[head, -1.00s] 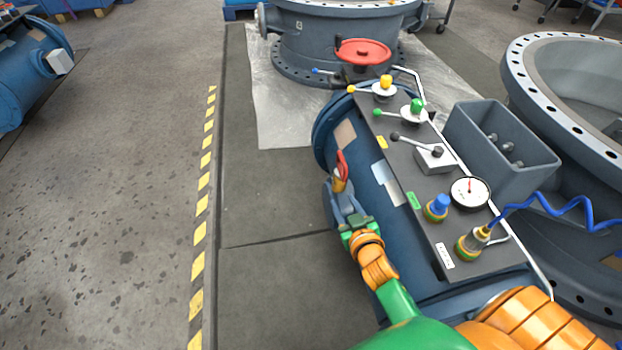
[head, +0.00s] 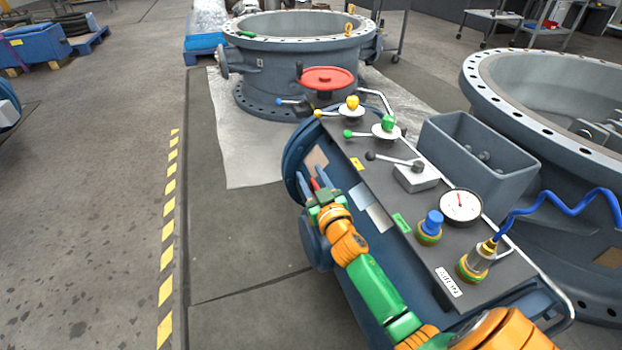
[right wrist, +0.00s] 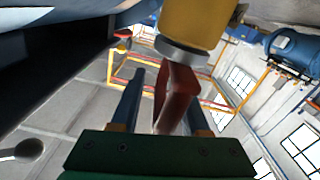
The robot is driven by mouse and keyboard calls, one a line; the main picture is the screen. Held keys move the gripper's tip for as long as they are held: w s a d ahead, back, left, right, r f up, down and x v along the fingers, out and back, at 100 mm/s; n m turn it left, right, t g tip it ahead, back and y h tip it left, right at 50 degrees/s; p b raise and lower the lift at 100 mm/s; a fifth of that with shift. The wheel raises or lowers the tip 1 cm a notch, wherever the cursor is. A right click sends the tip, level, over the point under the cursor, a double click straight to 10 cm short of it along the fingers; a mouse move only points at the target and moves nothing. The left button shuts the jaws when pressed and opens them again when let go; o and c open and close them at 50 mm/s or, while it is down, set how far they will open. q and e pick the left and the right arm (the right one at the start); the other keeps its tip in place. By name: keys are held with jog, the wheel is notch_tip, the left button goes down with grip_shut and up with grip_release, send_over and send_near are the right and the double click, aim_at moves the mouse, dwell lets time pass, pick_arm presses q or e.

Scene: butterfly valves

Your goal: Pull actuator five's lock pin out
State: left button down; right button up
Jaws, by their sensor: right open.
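The lock pin shows in the right wrist view as a red handle (right wrist: 177,94) below a metal collar and a yellow body (right wrist: 196,25). In the head view only a bit of its red (head: 315,184) shows, at the left side of the blue actuator (head: 370,250). My right gripper (head: 316,182) is open there, and my own fingers hide most of the pin. In the right wrist view my right gripper (right wrist: 165,100) has one finger on each side of the red handle, with a gap at the left finger. My left gripper is not in view.
The actuator's panel carries a red handwheel (head: 327,79), levers with coloured knobs, a gauge (head: 460,206), a blue button (head: 432,222) and a coiled blue hose (head: 560,198). A grey bin (head: 480,155) stands on its right. The floor left of the actuator is clear.

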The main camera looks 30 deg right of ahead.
grip_shut()
dwell(1.4)
